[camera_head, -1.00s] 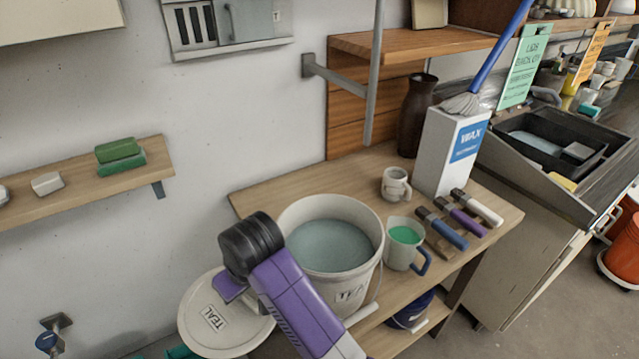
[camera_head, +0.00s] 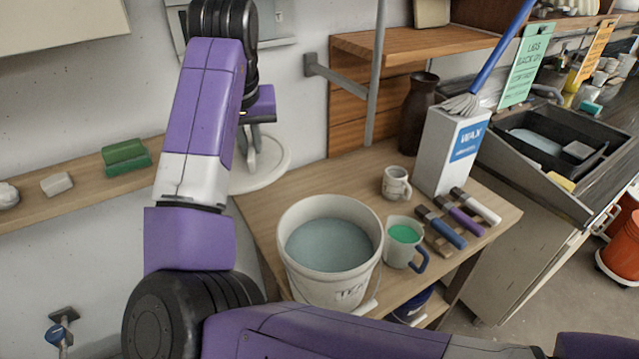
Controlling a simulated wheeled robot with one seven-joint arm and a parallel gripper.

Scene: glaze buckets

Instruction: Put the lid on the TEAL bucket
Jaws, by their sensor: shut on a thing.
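The TEAL bucket (camera_head: 330,245) is a white pail standing open on the wooden bench, with grey-blue glaze inside and part of its label showing on the front. The white round lid (camera_head: 276,160) is up behind and to the left of the bucket, off its rim. My gripper (camera_head: 250,140) is shut on the lid, at the left of its visible face. The lid's printed label does not show.
A WAX box (camera_head: 448,150) and a dark vase (camera_head: 417,113) stand behind. A small shelf (camera_head: 90,196) is on the left wall.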

